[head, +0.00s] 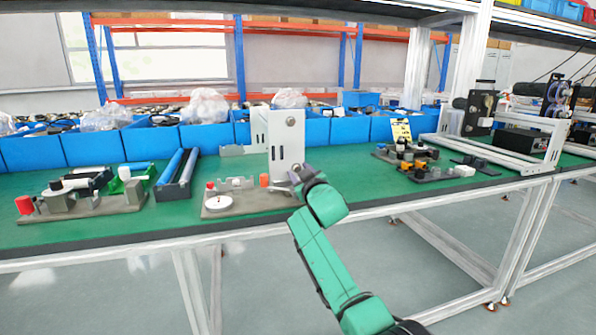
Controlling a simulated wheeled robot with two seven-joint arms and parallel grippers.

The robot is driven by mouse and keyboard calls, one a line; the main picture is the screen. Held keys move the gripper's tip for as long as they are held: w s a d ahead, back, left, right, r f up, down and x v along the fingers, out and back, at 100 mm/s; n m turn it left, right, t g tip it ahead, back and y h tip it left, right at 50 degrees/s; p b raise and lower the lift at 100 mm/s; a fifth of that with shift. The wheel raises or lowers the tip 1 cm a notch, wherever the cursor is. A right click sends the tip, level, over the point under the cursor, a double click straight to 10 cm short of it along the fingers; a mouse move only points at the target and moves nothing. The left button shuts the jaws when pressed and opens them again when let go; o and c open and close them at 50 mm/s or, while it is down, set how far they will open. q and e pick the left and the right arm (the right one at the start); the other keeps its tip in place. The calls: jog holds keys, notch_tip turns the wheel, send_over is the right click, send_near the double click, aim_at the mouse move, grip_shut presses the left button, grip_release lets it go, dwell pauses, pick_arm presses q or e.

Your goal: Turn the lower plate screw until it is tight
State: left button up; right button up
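A round grey screw (291,121) shows near the top of the plate. The lower plate screw is not clearly visible; my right gripper covers that part of the plate. My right gripper (296,178) is at the plate's lower right, at the end of the green arm. It is small and partly hidden by its own wrist, so I cannot tell whether it touches a screw or is open. My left gripper is out of view.
An orange-red part (264,180) and a white disc (219,202) sit on the fixture near my gripper. Another fixture (80,195) is at left, with a blue-railed part (177,173) beside it. Blue bins (210,136) line the back.

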grip_shut()
jog(key=shift+f+m+b, duration=0.1)
jog(key=shift+m+b, duration=0.2)
jog(key=shift+m, duration=0.1)
jog(key=m, duration=0.2)
jog(key=shift+a+f+m+b, duration=0.1)
jog(key=shift+m+b, duration=0.2)
jog(key=shift+b, duration=0.1)
jog(key=m+p, duration=0.1)
jog(key=m, duration=0.1)
jog(key=r+m+p, duration=0.1)
jog(key=m, duration=0.2)
jog(key=shift+m, duration=0.3)
jog(key=shift+w+f+m, duration=0.1)
jog(key=shift+f+m, duration=0.1)
jog(key=shift+m, duration=0.1)
jog(key=shift+f, duration=0.1)
jog(key=shift+o, duration=0.3)
grip_release()
